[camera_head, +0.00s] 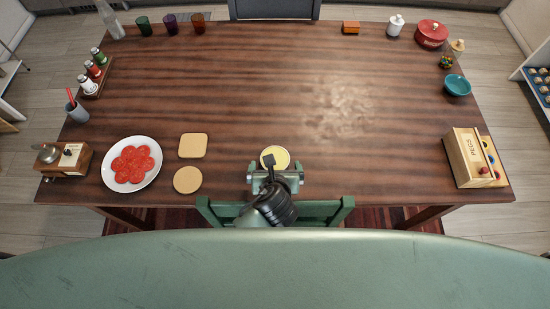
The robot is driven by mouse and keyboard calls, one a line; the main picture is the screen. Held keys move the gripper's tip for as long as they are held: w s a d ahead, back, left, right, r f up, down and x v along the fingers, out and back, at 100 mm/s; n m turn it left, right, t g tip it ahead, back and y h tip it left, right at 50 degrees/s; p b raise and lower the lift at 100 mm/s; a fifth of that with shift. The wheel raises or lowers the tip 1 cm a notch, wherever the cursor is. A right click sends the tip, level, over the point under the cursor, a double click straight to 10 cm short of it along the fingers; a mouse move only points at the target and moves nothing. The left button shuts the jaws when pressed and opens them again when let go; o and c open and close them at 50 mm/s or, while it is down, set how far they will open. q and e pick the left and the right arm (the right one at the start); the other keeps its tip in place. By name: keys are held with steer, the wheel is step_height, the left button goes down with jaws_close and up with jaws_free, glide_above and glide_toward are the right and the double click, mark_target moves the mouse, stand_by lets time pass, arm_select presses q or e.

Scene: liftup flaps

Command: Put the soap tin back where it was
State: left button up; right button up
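No thing in the camera_head view is plainly marked as the soap tin. A small round thing with a yellow top and pale rim (281,155) lies at the near middle of the table; I cannot tell whether it is the tin. One gripper of mine (271,173) is just at its near side, and a dark part overlaps its top. I cannot tell whether they touch, or whether the gripper is open or shut. The arm comes up from the bottom middle, so which arm it is stays unclear. No second gripper can be made out.
On the wooden table (230,80), a plate of red slices (132,164) and two tan pieces (192,146) lie left. The table's middle is clear. A green chair (325,211) is near.

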arm_select(q)
steer(key=shift+x, duration=1.05)
steer(key=x, duration=0.5)
steer(key=shift+w+f, duration=0.1)
steer(key=shift+w, duration=0.05)
steer(key=c, duration=1.9)
steer(key=shift+r, duration=0.2)
